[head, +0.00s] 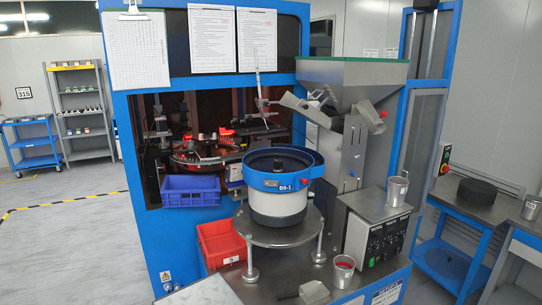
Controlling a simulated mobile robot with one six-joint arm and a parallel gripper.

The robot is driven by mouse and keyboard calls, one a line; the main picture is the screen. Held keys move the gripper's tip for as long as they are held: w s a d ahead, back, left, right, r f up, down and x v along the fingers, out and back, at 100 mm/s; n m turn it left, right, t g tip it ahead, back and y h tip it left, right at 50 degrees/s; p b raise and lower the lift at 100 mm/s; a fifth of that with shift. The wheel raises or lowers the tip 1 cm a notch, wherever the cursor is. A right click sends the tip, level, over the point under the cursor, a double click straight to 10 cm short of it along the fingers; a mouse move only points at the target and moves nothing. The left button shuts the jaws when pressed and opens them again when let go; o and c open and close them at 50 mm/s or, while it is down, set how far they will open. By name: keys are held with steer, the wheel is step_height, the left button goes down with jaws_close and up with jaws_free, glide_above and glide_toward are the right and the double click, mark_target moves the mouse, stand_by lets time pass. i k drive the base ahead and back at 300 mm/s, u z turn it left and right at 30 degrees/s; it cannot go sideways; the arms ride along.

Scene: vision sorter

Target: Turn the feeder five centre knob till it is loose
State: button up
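A round bowl feeder (283,203) with a blue rim and a white lower body stands on a round grey plate (283,234) on legs. Its blue band carries a label that seems to read "B6-1"; I see no "five" on it. The inside of the bowl is dark, and a small dark shape (278,163) near its centre may be the centre knob. It is too small to tell whether it is tight or loose. My gripper is not in view.
A steel hopper (352,71) with chutes stands behind the bowl at right. Blue (190,191) and red (219,243) bins sit at left. A control box (385,237) and metal cups (343,271) stand at right.

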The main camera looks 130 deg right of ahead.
mark_target(278, 164)
steer(key=u, duration=0.05)
steer(key=k, duration=1.55)
steer(key=z, duration=0.75)
steer(key=k, duration=0.55)
steer(key=z, duration=0.5)
steer(key=k, duration=0.95)
steer(key=u, duration=0.2)
steer(key=i, duration=0.3)
steer(key=z, duration=0.05)
